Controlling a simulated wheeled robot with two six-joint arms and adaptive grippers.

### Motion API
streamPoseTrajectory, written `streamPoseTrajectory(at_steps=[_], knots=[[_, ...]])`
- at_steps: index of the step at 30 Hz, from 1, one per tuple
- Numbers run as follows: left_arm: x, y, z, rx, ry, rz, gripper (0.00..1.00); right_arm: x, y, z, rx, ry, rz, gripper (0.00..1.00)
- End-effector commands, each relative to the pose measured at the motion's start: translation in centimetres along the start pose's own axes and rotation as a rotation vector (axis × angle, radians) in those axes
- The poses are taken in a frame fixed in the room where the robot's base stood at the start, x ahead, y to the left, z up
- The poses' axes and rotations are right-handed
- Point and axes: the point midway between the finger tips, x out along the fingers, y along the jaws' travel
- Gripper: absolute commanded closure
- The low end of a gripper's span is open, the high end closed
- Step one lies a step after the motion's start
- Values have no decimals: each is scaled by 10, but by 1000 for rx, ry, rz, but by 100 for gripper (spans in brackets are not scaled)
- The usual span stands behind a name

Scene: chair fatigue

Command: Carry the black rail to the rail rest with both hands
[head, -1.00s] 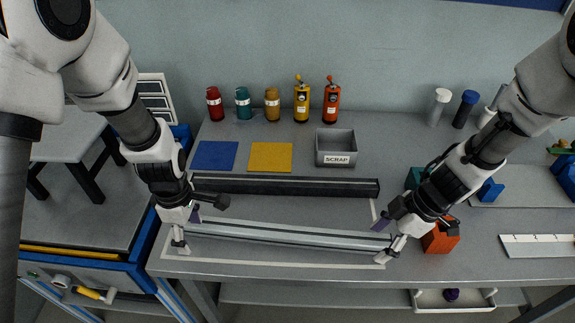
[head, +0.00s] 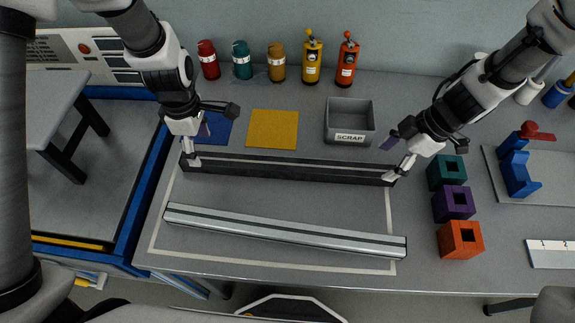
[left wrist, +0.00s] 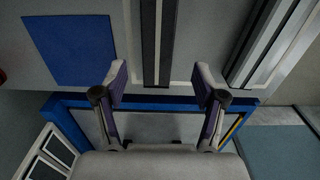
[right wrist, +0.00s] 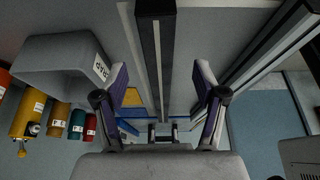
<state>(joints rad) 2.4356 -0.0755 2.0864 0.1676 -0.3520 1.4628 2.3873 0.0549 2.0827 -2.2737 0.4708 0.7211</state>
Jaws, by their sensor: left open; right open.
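The black rail (head: 290,170) with a pale stripe lies across the middle of the table. My left gripper (head: 197,146) is open at its left end. In the left wrist view the rail's end (left wrist: 155,60) shows between the open fingers, apart from both. My right gripper (head: 395,158) is open at the rail's right end. In the right wrist view the rail (right wrist: 155,60) runs between the spread fingers, with gaps on both sides. I cannot tell which thing is the rail rest.
A grey scrap bin (head: 349,120), a yellow mat (head: 272,129) and a blue mat (head: 210,130) lie behind the black rail. Bottles stand along the wall. Teal (head: 446,171), purple (head: 453,203) and orange (head: 460,239) blocks stand to the right.

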Motion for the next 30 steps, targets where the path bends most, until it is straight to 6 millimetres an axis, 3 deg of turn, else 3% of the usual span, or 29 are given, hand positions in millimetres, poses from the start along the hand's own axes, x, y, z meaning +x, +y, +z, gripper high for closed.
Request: streamPoseTrajectory(at_steps=[12, 22, 23, 28, 29, 30], knots=[[63, -1, 0, 1, 0, -3, 29, 63, -1, 0, 0, -1, -3, 29], [68, 0, 0, 1, 0, 0, 29, 69, 0, 0, -1, -1, -1, 29], [68, 0, 0, 1, 0, 0, 33, 69, 0, 0, -1, -1, -1, 33], [68, 0, 0, 0, 0, 0, 93, 69, -1, 0, -1, -1, -1, 93], [68, 0, 0, 1, 0, 0, 100, 69, -1, 0, -1, -1, -1, 100], [68, 0, 0, 1, 0, 0, 100, 69, -1, 0, -1, -1, -1, 100]])
